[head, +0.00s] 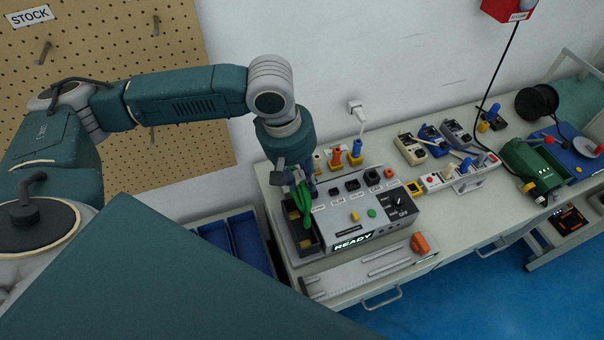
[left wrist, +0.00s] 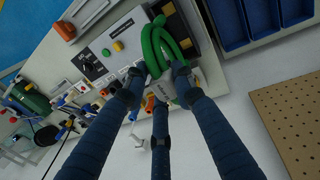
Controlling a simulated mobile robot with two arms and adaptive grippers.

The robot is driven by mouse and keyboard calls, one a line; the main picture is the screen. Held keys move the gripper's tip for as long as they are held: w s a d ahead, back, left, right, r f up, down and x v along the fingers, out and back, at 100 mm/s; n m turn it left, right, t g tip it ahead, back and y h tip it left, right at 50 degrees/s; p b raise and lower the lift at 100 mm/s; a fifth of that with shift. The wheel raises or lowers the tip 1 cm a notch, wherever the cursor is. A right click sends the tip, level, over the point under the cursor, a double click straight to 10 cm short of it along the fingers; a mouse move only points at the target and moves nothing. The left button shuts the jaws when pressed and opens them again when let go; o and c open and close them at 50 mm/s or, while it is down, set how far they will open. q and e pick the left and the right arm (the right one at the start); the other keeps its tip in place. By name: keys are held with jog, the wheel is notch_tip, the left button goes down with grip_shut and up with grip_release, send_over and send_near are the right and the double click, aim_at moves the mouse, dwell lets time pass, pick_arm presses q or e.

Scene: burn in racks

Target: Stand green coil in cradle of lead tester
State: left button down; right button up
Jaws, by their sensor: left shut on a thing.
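The green coil (head: 302,203) is at the left end of the lead tester (head: 362,236), over the dark cradle (head: 309,241) there. My left gripper (head: 304,187) is above it and shut on the coil. In the left wrist view the coil (left wrist: 163,46) lies between the fingertips of my left gripper (left wrist: 157,76), with its loops reaching over the cradle. The cradle has yellowish blocks inside. I cannot tell whether the coil rests on the cradle floor. The tester's display reads READY. My right gripper is not in view.
Yellow and orange plugs (head: 337,158) stand behind the tester. A grey caliper-like fixture (head: 360,272) lies in front. Blue bins (head: 247,241) are at the left.

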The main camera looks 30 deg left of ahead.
pick_arm(q)
jog(key=shift+s+f+b, duration=0.1)
jog(key=shift+f+b, duration=0.6)
jog(key=shift+f, duration=0.4)
notch_tip(320, 180, down, 2)
jog(key=shift+f+b, duration=0.1)
jog(key=shift+b, duration=0.25)
jog(key=shift+f, duration=0.35)
jog(key=shift+s+f+b, duration=0.1)
jog(key=shift+f+b, duration=0.25)
jog(key=shift+f, duration=1.35)
jog(key=shift+f+b, duration=0.3)
jog(key=shift+f, duration=0.1)
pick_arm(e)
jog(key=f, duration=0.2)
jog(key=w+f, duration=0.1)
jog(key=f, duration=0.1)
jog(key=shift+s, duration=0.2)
